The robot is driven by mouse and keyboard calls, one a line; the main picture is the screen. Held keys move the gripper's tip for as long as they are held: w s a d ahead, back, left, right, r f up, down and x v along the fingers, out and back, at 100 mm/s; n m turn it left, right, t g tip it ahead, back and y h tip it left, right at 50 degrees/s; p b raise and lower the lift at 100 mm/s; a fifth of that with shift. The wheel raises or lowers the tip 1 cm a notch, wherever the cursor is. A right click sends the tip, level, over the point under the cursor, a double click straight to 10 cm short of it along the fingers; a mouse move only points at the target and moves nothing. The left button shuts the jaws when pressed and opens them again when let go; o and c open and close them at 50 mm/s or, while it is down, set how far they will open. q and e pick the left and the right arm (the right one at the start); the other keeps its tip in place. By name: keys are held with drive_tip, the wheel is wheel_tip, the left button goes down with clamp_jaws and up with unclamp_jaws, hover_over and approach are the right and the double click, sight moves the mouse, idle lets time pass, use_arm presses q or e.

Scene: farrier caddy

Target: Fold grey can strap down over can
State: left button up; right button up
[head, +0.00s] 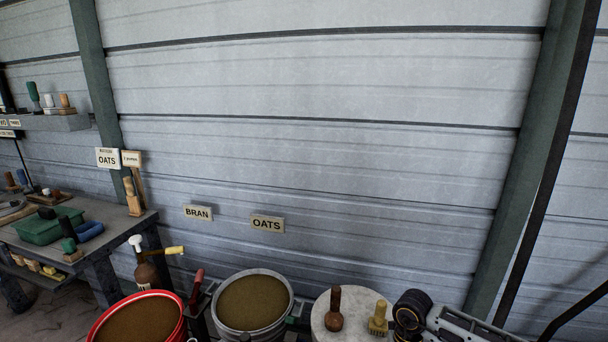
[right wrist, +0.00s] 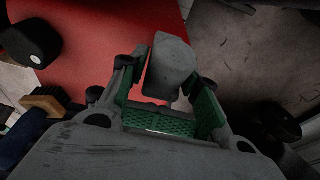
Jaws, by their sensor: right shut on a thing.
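My right gripper (right wrist: 168,95) shows in the right wrist view, its green-padded fingers on either side of a grey piece. This piece looks like the grey can strap (right wrist: 170,65); it stands up between the fingers, and its lower end is hidden. The fingers are shut on it. I cannot pick out the can for certain in either view. My left gripper is in neither view. In the head view only part of my right arm shows at the bottom right.
A large red surface (right wrist: 95,45) lies behind the gripper in the right wrist view. A dark rounded thing (right wrist: 30,40) and a brush (right wrist: 45,101) are at its left. The head view shows a red-rimmed feed bucket (head: 135,318), a grey-rimmed one (head: 252,301) and a workbench (head: 120,232).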

drive_tip(key=shift+s+a+f, duration=0.1)
drive_tip(key=shift+s+f, duration=0.15)
drive_tip(key=shift+f, duration=0.05)
idle(0.4)
drive_tip(key=shift+s+f, duration=0.15)
drive_tip(key=shift+f, duration=0.05)
drive_tip(key=shift+f, duration=0.15)
idle(0.4)
drive_tip(key=shift+s+a+f+b, duration=0.1)
drive_tip(key=shift+s+f+b, duration=0.1)
drive_tip(key=shift+f+b, duration=0.25)
drive_tip(key=shift+s+f, duration=0.15)
drive_tip(key=shift+f, duration=0.2)
idle(0.4)
drive_tip(key=shift+w+r+p, duration=0.15)
drive_tip(key=shift+r+p, duration=0.35)
drive_tip(key=shift+r, duration=0.15)
drive_tip(key=shift+w+r+p, duration=0.15)
drive_tip(key=shift+r+p, duration=0.3)
drive_tip(key=shift+r, duration=0.2)
